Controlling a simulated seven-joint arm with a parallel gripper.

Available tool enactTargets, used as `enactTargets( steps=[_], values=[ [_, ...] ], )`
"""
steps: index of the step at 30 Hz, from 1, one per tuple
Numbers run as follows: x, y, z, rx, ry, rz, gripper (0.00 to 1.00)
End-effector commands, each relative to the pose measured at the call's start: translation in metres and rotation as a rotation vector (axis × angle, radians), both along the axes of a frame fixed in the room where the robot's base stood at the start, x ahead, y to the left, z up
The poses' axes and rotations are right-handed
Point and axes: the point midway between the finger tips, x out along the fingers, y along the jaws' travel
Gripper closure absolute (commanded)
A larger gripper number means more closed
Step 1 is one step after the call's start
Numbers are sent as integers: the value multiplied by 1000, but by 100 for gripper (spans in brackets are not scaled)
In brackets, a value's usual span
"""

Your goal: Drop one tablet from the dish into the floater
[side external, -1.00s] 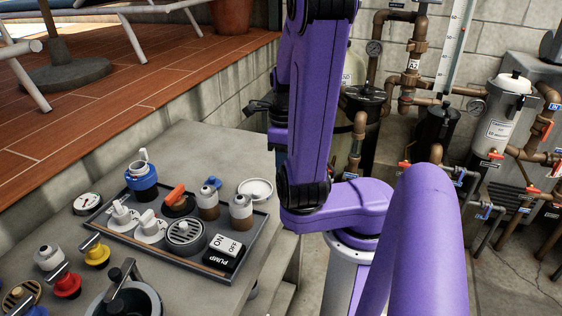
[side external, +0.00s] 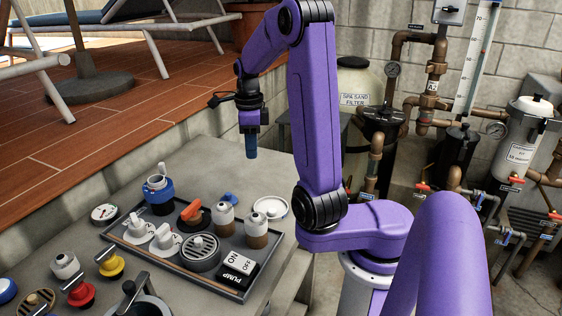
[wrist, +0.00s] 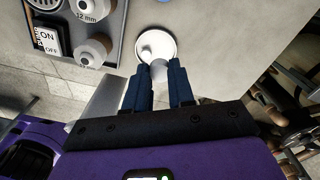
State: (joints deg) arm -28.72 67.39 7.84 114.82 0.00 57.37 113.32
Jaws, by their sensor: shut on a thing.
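The white round dish (side external: 271,207) sits at the right corner of the grey tray; it also shows in the wrist view (wrist: 168,42), with a pale piece inside. My gripper (side external: 251,155) is up in the air beyond the dish. In the wrist view, its blue fingers (wrist: 160,66) are shut on a small whitish thing (wrist: 158,73), apparently a tablet, with the dish beyond the fingertips. A blue-bodied piece with a white top (side external: 158,190), likely the floater, stands at the tray's back left corner; its opening cannot be made out.
The grey tray (side external: 213,283) also holds capped bottles (side external: 257,232), a round grille, white knobs, an orange-handled part and a pump switch (side external: 237,266). Coloured valves stand left of it. The grey ledge behind the tray is clear. Pipes and a sand filter stand at the right.

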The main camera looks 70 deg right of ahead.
Motion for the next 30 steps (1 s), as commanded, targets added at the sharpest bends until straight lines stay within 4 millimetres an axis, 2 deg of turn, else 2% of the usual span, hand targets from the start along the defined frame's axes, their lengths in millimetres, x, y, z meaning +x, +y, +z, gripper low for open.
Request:
enactTargets(
  steps=[1,8,12,18,24,30],
  values=[
    [20,1,1,1,2,48,100],
    [100,21,4,1,1,241,100],
    [145,43,2,1,2,358,100],
    [198,85,-3,1,0,509,100],
    [226,117,-7,1,1,602,100],
    [233,127,-11,0,0,630,100]
  ],
)
